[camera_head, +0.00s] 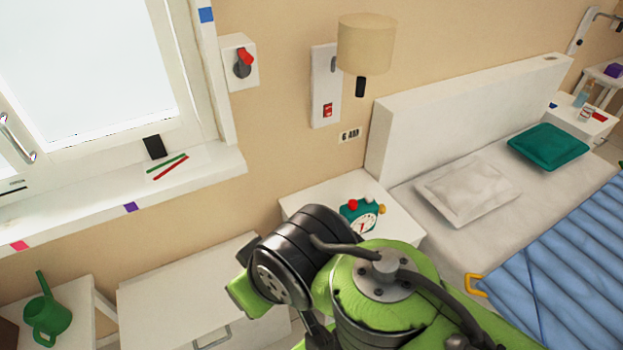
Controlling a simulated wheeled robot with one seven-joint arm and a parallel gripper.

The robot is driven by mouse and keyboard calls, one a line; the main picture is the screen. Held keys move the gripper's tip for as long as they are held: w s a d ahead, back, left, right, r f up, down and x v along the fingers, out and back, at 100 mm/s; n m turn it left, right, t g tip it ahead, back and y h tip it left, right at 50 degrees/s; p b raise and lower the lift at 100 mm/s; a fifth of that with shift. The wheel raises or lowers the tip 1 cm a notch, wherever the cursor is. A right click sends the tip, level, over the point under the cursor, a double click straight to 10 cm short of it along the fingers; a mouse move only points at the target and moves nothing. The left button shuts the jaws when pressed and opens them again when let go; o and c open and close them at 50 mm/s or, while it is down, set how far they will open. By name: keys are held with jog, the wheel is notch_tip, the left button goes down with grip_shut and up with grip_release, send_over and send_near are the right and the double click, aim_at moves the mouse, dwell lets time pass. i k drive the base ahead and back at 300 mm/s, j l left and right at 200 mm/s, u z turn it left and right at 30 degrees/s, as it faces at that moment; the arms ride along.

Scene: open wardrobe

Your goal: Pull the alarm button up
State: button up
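The alarm clock (347,216) is green with a pale round face. It stands on the white nightstand (312,198) beside the bed, just behind my arm in the picture. A red button (353,204) sticks up at its top left. A pale part shows at its top and a yellow-orange one at its right side. I cannot tell how far up or down the button is. My green and black arm covers the near part of the nightstand. My gripper is not visible in this view.
A bed with a white headboard (455,105) stands right of the nightstand. A lamp (365,45) and its panel with a red switch (327,110) are on the wall above.

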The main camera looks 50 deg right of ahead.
aim_at(369, 197)
jog(key=z, duration=1.45)
